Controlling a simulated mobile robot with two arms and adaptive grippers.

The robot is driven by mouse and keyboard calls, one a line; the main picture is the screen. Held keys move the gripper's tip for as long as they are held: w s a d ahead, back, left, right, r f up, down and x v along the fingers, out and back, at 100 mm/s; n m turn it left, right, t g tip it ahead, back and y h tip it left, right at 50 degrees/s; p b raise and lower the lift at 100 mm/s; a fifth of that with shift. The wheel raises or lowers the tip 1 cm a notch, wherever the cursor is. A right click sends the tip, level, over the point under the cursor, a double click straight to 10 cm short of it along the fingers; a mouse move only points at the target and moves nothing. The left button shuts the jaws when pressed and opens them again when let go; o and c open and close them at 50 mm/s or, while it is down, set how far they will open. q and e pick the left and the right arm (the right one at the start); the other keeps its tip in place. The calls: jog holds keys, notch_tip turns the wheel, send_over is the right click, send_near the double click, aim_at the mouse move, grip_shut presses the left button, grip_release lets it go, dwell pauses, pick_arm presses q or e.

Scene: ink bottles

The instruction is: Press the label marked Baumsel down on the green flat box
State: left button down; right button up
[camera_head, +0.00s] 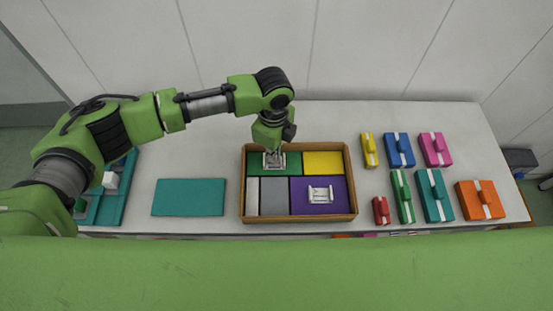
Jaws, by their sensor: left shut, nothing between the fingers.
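The green flat box (255,168) lies in the back left of a wooden tray (299,146). A whitish label (280,164) is on top of the green flat box; its text is too small to read, so I cannot tell if it says Baumsel. My left gripper (274,157) is shut, with no object between its fingers. It points down over the label and hides part of it. I cannot tell whether the fingertips touch the label. My right gripper is not in view.
The tray also holds a yellow box (322,162), a grey box (273,196) and a purple box (343,190) with a white label (320,195). A teal mat (188,197) lies to the left. Several colored boxes with white bands, including an orange one (468,202), stand right.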

pick_arm(q)
jog(key=shift+f+b, duration=0.45)
jog(key=shift+f, duration=0.5)
dwell(0.3)
dwell(0.5)
notch_tip(320, 180, up, 7)
jog(key=p, duration=0.7)
jog(key=shift+r, duration=0.1)
dwell(0.5)
